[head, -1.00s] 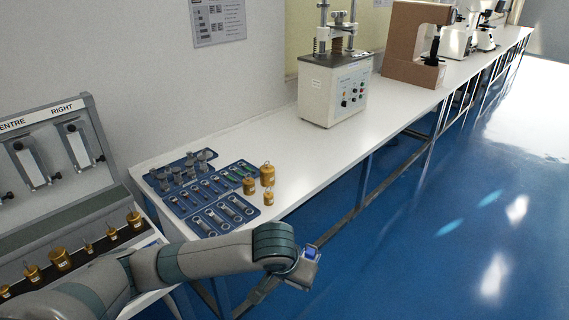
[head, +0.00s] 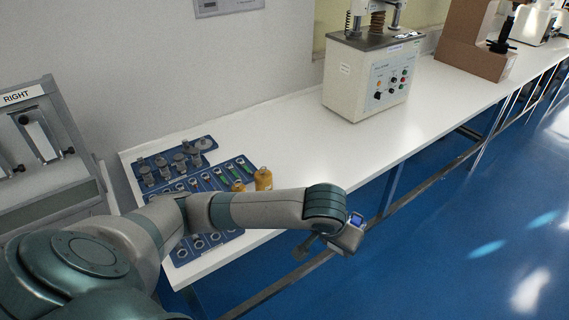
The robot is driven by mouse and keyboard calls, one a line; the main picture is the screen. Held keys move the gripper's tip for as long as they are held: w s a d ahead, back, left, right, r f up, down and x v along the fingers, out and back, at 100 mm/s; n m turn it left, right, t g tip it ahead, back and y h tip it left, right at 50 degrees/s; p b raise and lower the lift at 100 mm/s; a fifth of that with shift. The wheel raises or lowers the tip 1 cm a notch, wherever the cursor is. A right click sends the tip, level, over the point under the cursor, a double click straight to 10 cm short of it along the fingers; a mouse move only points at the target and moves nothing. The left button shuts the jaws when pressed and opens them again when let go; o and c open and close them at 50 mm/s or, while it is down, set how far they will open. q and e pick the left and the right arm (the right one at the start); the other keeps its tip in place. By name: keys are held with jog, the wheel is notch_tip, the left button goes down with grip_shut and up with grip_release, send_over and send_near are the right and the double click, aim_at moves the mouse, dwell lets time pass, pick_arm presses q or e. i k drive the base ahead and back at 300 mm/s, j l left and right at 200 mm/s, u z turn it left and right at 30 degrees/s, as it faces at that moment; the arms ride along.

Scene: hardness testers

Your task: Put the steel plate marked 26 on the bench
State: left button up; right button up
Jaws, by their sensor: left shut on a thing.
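The white bench (head: 290,140) runs from the lower left to the upper right. My left arm reaches across its front edge from the left. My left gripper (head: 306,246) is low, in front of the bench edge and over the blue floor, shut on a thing. I cannot make out that thing, as the wrist and forearm hide most of it. No mark 26 can be read anywhere, and I cannot pick out the steel plate. My right gripper is not in view.
A blue tray of tools (head: 216,177) and brass weights (head: 263,178) are on the bench's near end, partly behind my arm. The bench top before the tester is bare.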

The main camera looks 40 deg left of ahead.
aim_at(298, 174)
jog(key=i+u, duration=0.35)
jog(key=i, duration=0.15)
jog(key=i+l+u, duration=0.2)
jog(key=i+u, duration=0.15)
jog(key=i, duration=0.2)
jog(key=i+u, duration=0.3)
jog(key=i+l+u, duration=0.1)
jog(key=u, duration=0.2)
jog(key=i, duration=0.1)
